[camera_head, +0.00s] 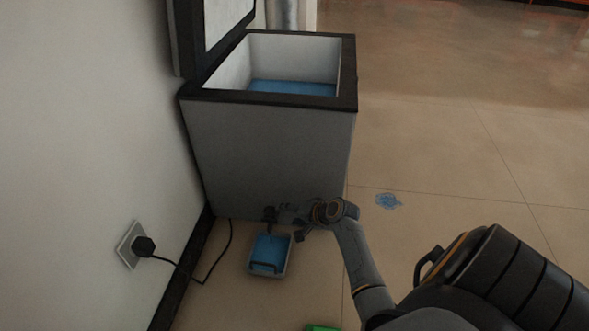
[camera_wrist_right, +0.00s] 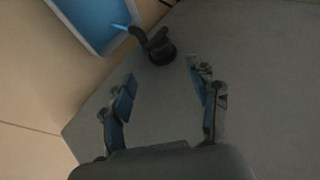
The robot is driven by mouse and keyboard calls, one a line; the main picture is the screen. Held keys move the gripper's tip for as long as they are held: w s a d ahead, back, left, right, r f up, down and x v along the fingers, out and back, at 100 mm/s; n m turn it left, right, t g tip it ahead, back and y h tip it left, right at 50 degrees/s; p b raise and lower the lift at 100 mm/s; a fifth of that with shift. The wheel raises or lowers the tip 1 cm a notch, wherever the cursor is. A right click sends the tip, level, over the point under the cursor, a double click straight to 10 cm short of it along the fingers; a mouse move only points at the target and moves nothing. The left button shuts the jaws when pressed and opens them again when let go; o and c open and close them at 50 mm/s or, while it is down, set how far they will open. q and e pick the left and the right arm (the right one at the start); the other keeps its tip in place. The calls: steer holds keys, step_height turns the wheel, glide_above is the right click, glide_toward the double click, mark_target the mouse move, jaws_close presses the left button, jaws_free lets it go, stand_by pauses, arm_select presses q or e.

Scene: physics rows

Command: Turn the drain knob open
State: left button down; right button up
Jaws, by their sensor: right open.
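The dark drain knob (camera_head: 269,214) sits low on the front of the grey chest freezer (camera_head: 265,150). In the right wrist view the knob (camera_wrist_right: 160,47) stands just beyond my fingertips, roughly centred between them. My right gripper (camera_head: 288,216) is beside the knob, close to the freezer front; its two fingers (camera_wrist_right: 164,70) are spread with nothing between them. A thin blue streak (camera_wrist_right: 121,27) shows beside the knob, over the tray (camera_wrist_right: 110,48). In the head view the grey tray (camera_head: 252,271) below holds blue liquid. My left gripper is not in view.
The freezer lid (camera_head: 184,40) is raised, and blue liquid (camera_head: 292,86) lies inside. A black cord (camera_head: 218,258) runs from the wall plug (camera_head: 144,246) across the floor. A blue puddle (camera_head: 388,201) lies to the right. A green object (camera_head: 322,328) shows at the bottom edge.

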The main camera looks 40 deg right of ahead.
steer(key=shift+v, duration=1.05)
steer(key=shift+r, duration=0.1)
